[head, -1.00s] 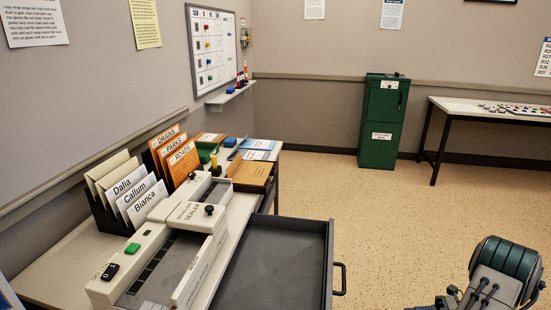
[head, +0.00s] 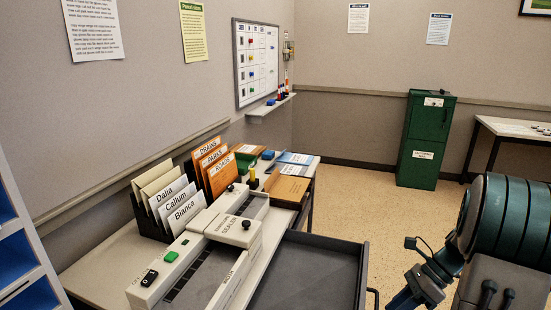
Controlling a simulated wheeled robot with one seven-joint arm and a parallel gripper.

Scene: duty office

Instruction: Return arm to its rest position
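My arm (head: 490,240), dark teal with grey parts, fills the lower right of the head view. Its links stand beside the open drawer, over the floor. The fingertips of my gripper do not show, so I cannot see whether it holds anything.
A green cabinet (head: 425,140) and a table (head: 510,128) stand behind. Tan floor (head: 375,210) is clear between.

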